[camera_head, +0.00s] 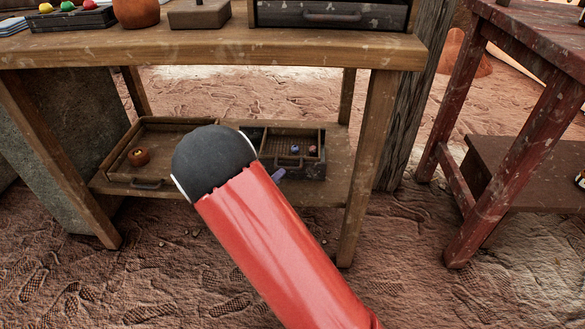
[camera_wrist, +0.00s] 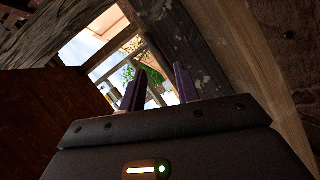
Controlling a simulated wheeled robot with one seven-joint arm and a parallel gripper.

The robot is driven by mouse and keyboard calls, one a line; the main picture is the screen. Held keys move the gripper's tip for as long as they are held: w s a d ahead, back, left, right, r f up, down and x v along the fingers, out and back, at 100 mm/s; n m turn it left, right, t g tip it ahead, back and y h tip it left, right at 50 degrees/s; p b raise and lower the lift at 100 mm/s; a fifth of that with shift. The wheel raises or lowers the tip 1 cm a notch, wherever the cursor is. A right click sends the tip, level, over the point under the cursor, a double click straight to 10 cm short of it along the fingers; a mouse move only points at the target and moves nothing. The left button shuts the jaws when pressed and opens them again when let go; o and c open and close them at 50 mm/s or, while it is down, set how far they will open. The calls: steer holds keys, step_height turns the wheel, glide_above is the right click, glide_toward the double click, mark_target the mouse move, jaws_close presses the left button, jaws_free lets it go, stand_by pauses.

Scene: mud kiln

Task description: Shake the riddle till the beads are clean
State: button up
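A shallow tray with a mesh-like floor, which looks like the riddle (camera_head: 282,141), sits in or on a dark handled box on the lower shelf in the head view. A few small beads (camera_head: 294,149) show in it, bluish and pinkish; their dirt is too small to judge. My red arm's dark joint hides the left part of the box. My gripper (camera_wrist: 160,82) is open in the wrist view, its two purple fingers apart with nothing between them. In the head view only a purple finger piece shows, just in front of the box.
The tabletop (camera_head: 215,54) overhangs the shelf, with legs at both sides. A red table (camera_head: 540,32) stands right. Bare ground lies in front.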

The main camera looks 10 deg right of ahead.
mark_target(287, 169)
steer(key=w+d+n, duration=0.1)
steer(key=w, duration=0.1)
steer(key=w+d+f+n+b, duration=0.1)
steer(key=w+d+n, duration=0.2)
steer(key=d+n, duration=0.1)
steer(key=shift+w+f+b, duration=0.25)
steer(key=shift+w+b, duration=0.05)
steer(key=shift+w, duration=0.1)
steer(key=shift+c, duration=0.3)
jaws_close()
